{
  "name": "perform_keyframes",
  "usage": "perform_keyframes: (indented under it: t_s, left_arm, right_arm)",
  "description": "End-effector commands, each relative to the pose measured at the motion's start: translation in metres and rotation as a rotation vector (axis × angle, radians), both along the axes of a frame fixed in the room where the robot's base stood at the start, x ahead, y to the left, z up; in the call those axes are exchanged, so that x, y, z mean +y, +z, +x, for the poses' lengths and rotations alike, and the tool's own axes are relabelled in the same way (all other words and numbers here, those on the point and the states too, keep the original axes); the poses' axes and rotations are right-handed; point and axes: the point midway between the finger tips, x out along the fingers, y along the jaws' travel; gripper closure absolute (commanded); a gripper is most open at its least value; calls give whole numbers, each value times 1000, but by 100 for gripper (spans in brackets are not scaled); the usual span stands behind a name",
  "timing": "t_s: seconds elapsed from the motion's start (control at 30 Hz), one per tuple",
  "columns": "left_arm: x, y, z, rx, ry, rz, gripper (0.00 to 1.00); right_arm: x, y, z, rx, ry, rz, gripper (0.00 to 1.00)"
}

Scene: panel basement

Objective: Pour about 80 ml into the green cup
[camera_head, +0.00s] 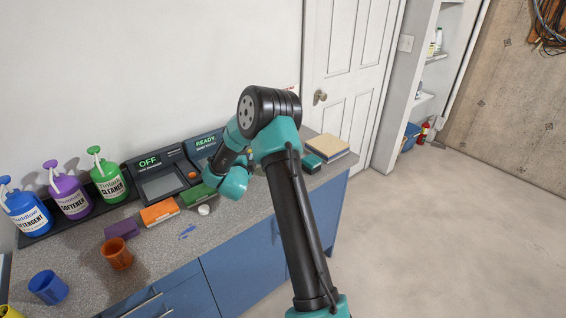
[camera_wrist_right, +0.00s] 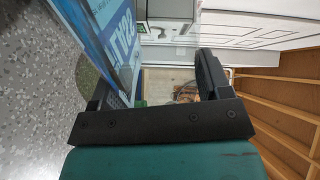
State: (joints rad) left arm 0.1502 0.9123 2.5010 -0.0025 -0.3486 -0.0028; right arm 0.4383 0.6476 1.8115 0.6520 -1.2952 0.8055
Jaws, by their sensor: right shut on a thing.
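My right gripper (camera_wrist_right: 152,75) shows in the right wrist view, with a blue thing with white lettering (camera_wrist_right: 108,32) against its left finger. I take it as shut on that thing, though the grip itself is partly hidden. In the head view the wrist of my right arm hangs over the counter and the gripper is hidden. I cannot make out a green cup. An orange cup (camera_head: 116,252), a blue cup (camera_head: 48,287) and the edge of a yellow cup (camera_head: 9,312) stand at the lower left. My left gripper is out of view.
Blue detergent (camera_head: 28,214), purple softener (camera_head: 72,196) and green cleaner (camera_head: 108,181) pump bottles stand in a dark tray. An OFF machine (camera_head: 160,186) and a READY machine (camera_head: 207,142) stand behind several coloured blocks. A small white item (camera_head: 204,210) and blue mark (camera_head: 187,232) lie nearby.

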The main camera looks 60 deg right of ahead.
Motion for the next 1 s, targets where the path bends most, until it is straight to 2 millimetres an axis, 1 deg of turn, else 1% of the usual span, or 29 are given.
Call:
perform_keyframes:
  t_s: [0.1, 0.3, 1.0]
  left_arm:
    - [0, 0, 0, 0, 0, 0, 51]
    - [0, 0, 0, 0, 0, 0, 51]
    - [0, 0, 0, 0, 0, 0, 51]
  right_arm:
    - [-1, 2, -1, -60, 1, 30, 64]
    - [-1, 3, -1, -104, 1, 52, 64]
    - [-1, 9, -2, -187, 0, 93, 64]
